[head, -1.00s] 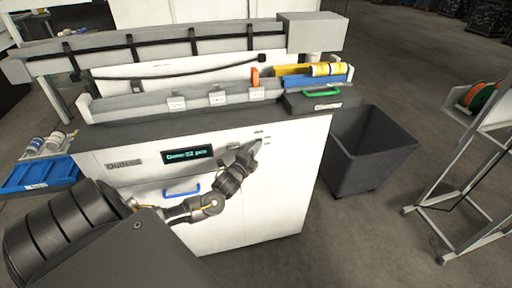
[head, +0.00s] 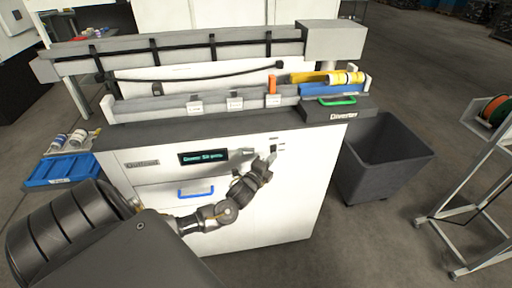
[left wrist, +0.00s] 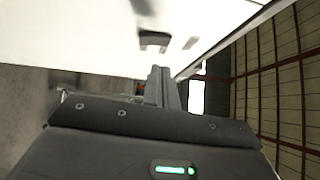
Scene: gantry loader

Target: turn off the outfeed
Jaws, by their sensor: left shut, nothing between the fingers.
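The outfeed cabinet (head: 270,215) is white, with an "Outfeed" nameplate (head: 142,163) and a lit display (head: 203,157) on its front. My left gripper (head: 269,159) is at the upper right of that front, by small dark labels (head: 281,145). Its fingers are shut and empty. In the left wrist view the shut fingers (left wrist: 162,86) point at the white panel, where a dark switch-like part (left wrist: 153,39) shows beyond and slightly left of the tips. They look apart from it. The switch's position is too small to tell. My right gripper is not in view.
A blue handle (head: 194,192) is lower on the cabinet front. A green handle (head: 337,100) sits on the diverter at the top right. A dark bin (head: 385,165) stands right of the cabinet, a blue tray (head: 62,170) to its left. A wheeled rack stands at far right.

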